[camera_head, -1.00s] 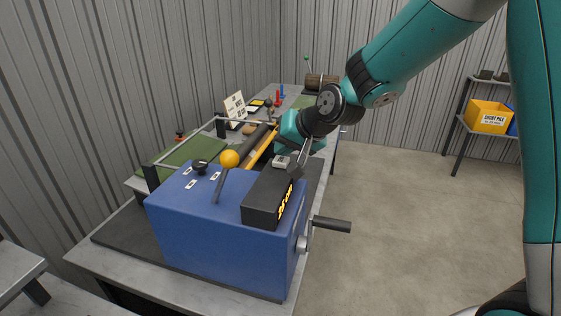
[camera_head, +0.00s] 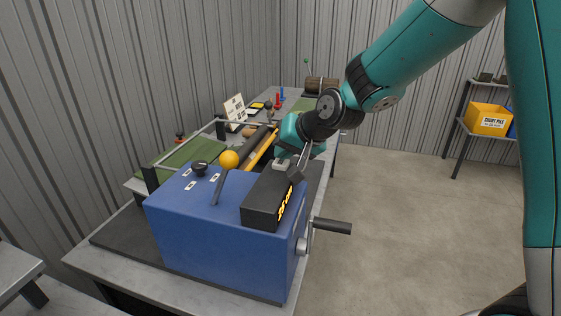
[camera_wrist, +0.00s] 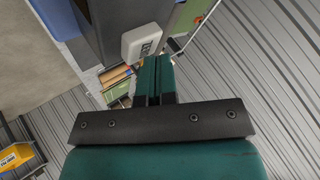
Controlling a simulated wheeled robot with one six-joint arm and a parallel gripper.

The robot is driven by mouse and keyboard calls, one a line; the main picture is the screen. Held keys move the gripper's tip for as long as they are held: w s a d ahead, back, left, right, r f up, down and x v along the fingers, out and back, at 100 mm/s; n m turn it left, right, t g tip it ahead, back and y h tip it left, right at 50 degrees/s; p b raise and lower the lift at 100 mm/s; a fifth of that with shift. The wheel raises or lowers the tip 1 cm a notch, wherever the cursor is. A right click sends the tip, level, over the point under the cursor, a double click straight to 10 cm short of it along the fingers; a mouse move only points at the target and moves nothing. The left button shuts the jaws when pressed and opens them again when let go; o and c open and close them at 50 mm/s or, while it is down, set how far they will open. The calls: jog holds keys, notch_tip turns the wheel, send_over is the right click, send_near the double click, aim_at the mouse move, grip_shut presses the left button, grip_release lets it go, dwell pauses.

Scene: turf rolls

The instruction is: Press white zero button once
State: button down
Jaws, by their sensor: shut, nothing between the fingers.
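The white zero button (camera_head: 281,165) is a pale block on top of the black counter box (camera_head: 262,207), at its far end. The counter box has yellow digits on its side and sits on the blue machine housing (camera_head: 220,240). In the wrist view the white button (camera_wrist: 142,43) lies just beyond my fingertips, with a small dark mark on its face. My gripper (camera_wrist: 153,60) is shut and empty, its teal fingers side by side. In the head view it is right at the button and partly covers it. I cannot tell whether they touch.
A crank handle (camera_head: 331,227) sticks out right of the housing. An orange-knobbed lever (camera_head: 229,160) and a black knob (camera_head: 199,168) stand on its top. Rollers and green turf (camera_head: 185,150) lie behind. Open floor is to the right, with a yellow bin (camera_head: 488,119) on a shelf.

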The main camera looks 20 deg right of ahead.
jog(key=shift+f, duration=0.2)
jog(key=shift+r, duration=0.15)
jog(key=shift+r+p, duration=0.6)
jog(key=shift+r, duration=0.2)
jog(key=shift+r+p, duration=1.9)
jog(key=shift+r, duration=0.7)
jog(key=shift+f, duration=0.1)
